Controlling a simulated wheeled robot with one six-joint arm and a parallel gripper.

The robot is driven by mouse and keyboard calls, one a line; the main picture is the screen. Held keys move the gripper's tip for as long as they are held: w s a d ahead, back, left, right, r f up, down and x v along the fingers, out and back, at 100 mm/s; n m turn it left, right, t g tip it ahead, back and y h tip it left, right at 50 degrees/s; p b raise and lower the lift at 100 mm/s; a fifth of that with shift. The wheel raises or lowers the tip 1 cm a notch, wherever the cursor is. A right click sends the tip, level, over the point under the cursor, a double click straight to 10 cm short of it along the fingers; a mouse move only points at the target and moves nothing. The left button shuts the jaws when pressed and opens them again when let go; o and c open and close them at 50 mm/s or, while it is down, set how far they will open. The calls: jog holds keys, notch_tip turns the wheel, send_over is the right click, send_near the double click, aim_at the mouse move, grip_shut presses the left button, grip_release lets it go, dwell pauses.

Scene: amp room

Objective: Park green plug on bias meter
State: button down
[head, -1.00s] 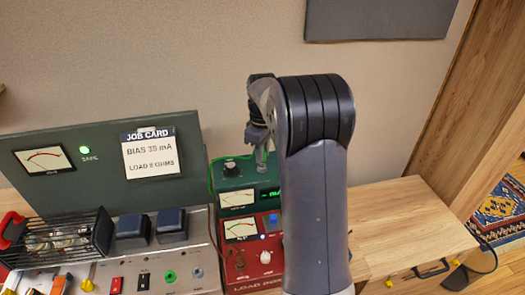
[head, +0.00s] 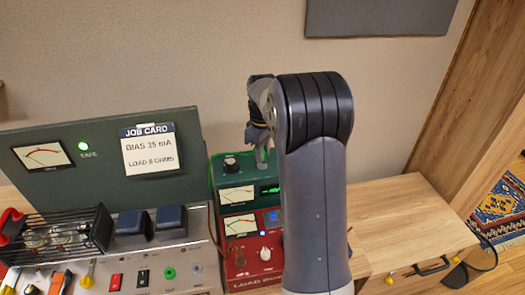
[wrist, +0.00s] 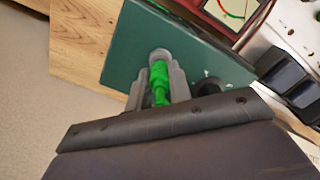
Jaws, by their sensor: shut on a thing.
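The bias meter (head: 237,197) is a green box with a dial and a small green display, left of my arm in the head view. Its green surface (wrist: 125,50) fills the upper middle of the wrist view. The green plug (wrist: 159,83) is between the fingers of my gripper (wrist: 162,88), which is shut on it. The plug's far end meets a grey round piece over the green surface; I cannot tell whether it is seated. In the head view my gripper (head: 261,155) is just above the meter's top, its fingers partly hidden by my arm.
The red load box (head: 240,255) stands in front of the meter. The amplifier chassis (head: 130,270) with dark blue blocks is to the left. A dark knob (head: 231,163) rises from the meter's top near my gripper. A wooden cabinet (head: 415,220) with a clear top is right.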

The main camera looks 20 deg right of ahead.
jog(key=shift+f, duration=0.15)
jog(key=c, duration=1.2)
grip_release()
notch_tip(320, 180, up, 11)
jog(key=shift+f, duration=0.1)
notch_tip(320, 180, down, 11)
jog(key=shift+r, duration=0.35)
dwell(0.3)
